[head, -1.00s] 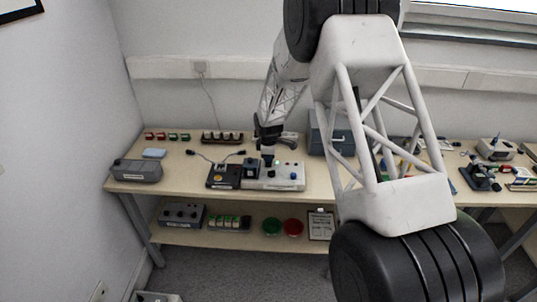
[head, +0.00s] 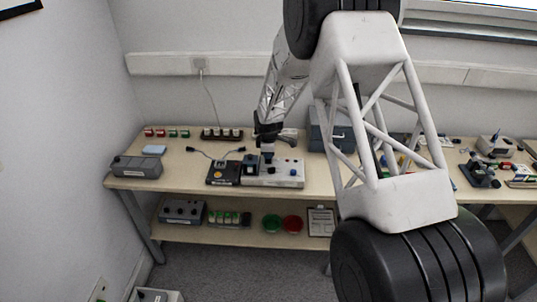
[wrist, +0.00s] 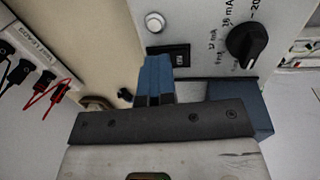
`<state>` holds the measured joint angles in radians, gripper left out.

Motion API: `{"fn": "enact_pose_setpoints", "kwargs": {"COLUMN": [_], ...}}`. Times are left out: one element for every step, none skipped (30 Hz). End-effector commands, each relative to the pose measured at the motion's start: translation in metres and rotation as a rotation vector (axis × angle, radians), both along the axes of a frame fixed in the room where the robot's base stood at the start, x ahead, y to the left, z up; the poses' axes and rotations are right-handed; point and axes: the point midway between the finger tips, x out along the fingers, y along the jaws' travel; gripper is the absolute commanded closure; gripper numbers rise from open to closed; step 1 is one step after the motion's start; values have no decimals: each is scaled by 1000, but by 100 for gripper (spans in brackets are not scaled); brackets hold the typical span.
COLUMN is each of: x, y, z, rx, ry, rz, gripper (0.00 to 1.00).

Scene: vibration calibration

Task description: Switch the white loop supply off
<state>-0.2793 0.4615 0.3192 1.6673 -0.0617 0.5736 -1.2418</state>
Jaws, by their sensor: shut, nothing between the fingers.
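My gripper (head: 267,157) is over the back left part of the supply. In the wrist view its blue fingers (wrist: 155,60) are shut and empty, close beside the rocker and partly covering its surround. I cannot tell whether they touch it, or which way it is set.
A black device (head: 223,173) with an orange mark stands against the supply's left side. A dark blue block (wrist: 240,103) shows beside my gripper in the wrist view. A lead rack (wrist: 35,60) stands behind. A blue-grey case (head: 320,130) is to the right.

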Motion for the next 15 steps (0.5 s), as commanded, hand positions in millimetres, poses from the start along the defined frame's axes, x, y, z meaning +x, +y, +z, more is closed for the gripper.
{"fn": "enact_pose_setpoints", "kwargs": {"x": [-6,-7,-8,-9,-10,-12,-13,-13,-14,-15,-15,-15,-15,-15,-15], "y": [-1,-1,-1,-1,-1,-1,-1,-1,-1,-1,-1,-1,-1,-1,-1], "z": [-5,-5,-4,-4,-4,-4,-4,-4,-4,-3,-3,-3,-3,-3,-2], "rx": [-2,-2,-3,-3,-3,-3,-3,-3,-3,-3,-3,-3,-3,-2,-2], "ry": [9,9,10,10,10,10,10,10,10,10,10,10,9,9,9], "rz": [1,1,1,1,1,1,1,1,1,1,1,1,1,1,1], "gripper": [100,100,100,100,100,100,100,100,100,100,100,100,100,100,100]}}
